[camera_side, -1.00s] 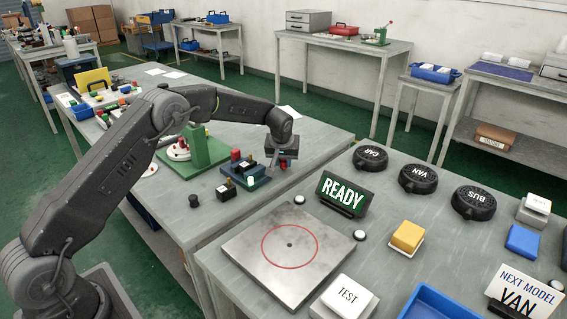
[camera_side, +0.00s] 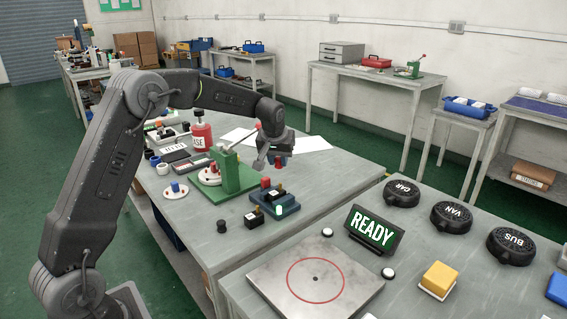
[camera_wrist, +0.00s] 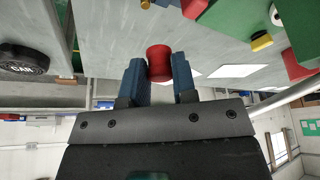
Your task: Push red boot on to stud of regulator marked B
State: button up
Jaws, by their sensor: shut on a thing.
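My gripper (camera_wrist: 159,82) is shut on a red boot (camera_wrist: 158,62), a short red cylinder between its two blue fingers in the wrist view. In the side view my gripper (camera_side: 275,161) is in the air behind the blue fixture (camera_side: 288,207), apart from it. Black blocks and a red-topped part (camera_side: 265,184) sit on that fixture. A separate black block (camera_side: 253,218) with a pale label stands in front of it. The labels are too small to read, so I cannot tell which regulator is marked B. The stud is not distinguishable.
A green press stand (camera_side: 232,172) is left of my gripper, close by. A red bottle (camera_side: 202,134) stands behind it. A black knob (camera_side: 221,226) is near the front edge. A READY sign (camera_side: 373,229) and steel plate (camera_side: 262,284) are on the right table.

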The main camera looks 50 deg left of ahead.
aim_at(280, 191)
jog(key=shift+s+d+f, duration=0.15)
jog(key=shift+d+f, duration=0.1)
jog(key=shift+f, duration=0.65)
jog(key=shift+s+d+f, duration=0.1)
jog(key=shift+d+f, duration=0.15)
jog(key=shift+f, duration=0.65)
jog(key=shift+s+d+f, duration=0.15)
jog(key=shift+d+f, duration=0.1)
jog(key=shift+f, duration=0.65)
jog(key=shift+f, duration=0.7)
jog(key=o, duration=1)
jog(key=shift+r, duration=0.15)
